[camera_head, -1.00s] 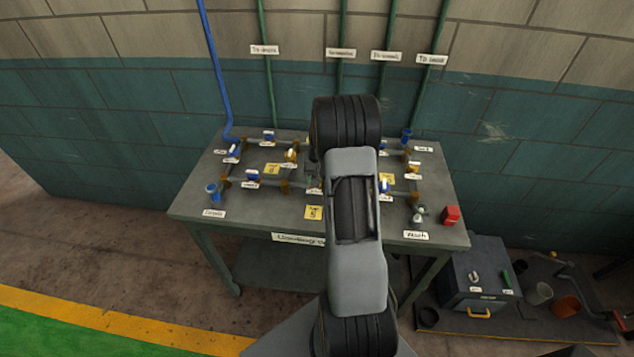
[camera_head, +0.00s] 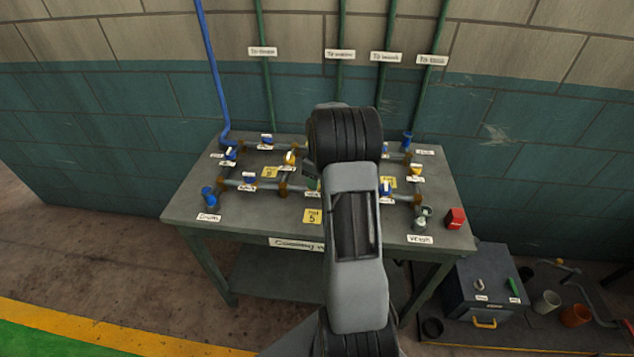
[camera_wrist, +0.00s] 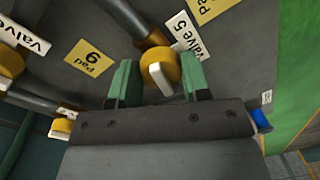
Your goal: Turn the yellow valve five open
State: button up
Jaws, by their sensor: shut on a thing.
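The yellow valve five (camera_wrist: 160,58) shows in the wrist view as a round yellow body with a white bar handle (camera_wrist: 160,78) across it. Its white "Valve 5" label (camera_wrist: 187,36) is just beyond it. My gripper (camera_wrist: 158,66) has green fingers, one on each side of the valve, and is shut on it. In the head view my gripper (camera_head: 312,178) is mostly hidden behind my arm, and valve five cannot be made out there.
The grey bench (camera_head: 262,222) carries pipes and several other blue and yellow valves. Another yellow valve (camera_wrist: 10,60) is at the wrist view's left. A yellow pad label (camera_wrist: 88,57) lies between.

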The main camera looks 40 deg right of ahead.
jog(key=shift+w+n, duration=0.1)
jog(key=shift+n, duration=1.5)
jog(key=o, duration=0.9)
jog(key=r, duration=0.9)
jog(key=d+r+b, duration=0.1)
jog(key=r, duration=0.4)
jog(key=shift+w, duration=0.3)
jog(key=shift+a+f, duration=0.1)
